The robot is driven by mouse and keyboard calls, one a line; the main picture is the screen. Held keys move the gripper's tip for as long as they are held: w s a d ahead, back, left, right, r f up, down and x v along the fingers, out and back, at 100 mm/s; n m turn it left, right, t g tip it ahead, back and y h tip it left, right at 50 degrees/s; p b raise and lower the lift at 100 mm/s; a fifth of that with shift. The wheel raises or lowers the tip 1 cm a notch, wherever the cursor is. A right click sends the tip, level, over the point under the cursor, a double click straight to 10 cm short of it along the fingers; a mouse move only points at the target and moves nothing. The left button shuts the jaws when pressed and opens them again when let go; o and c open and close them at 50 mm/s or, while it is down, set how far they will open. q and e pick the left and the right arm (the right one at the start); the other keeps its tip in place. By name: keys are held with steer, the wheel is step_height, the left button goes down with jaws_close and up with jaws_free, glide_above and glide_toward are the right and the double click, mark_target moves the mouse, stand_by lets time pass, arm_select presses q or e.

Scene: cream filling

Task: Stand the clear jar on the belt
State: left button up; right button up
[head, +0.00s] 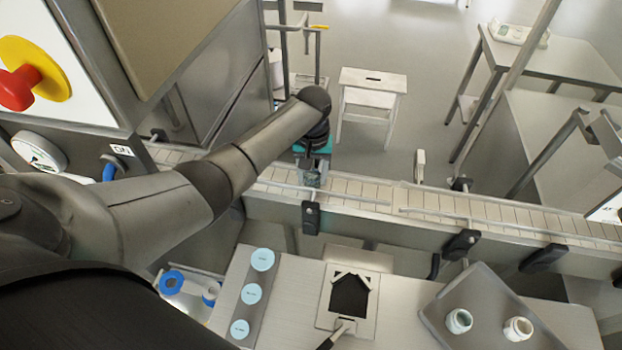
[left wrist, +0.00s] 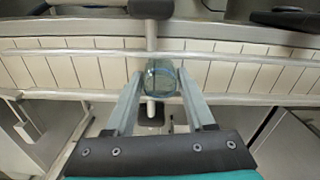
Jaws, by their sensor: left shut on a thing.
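The clear jar (left wrist: 160,78) is see-through with a bluish tint. In the left wrist view it sits between the two fingers of my left gripper (left wrist: 160,92), over the slatted belt (left wrist: 230,77). In the head view my left gripper (head: 313,168) points down at the belt (head: 350,193), with the jar (head: 311,180) small and partly hidden at its tips. The gripper is shut on the jar. I cannot tell whether the jar's base touches the belt. My right gripper does not show.
Guide rails (head: 440,213) run along the belt. On the near table are a grey tray (head: 480,290) with two white jars, a strip with blue discs (head: 252,293), and a board with a dark house-shaped patch (head: 349,296). A white stool (head: 372,92) stands behind the belt.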

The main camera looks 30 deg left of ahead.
arm_select(q)
steer(key=shift+f, duration=0.25)
steer(key=o, duration=1.3)
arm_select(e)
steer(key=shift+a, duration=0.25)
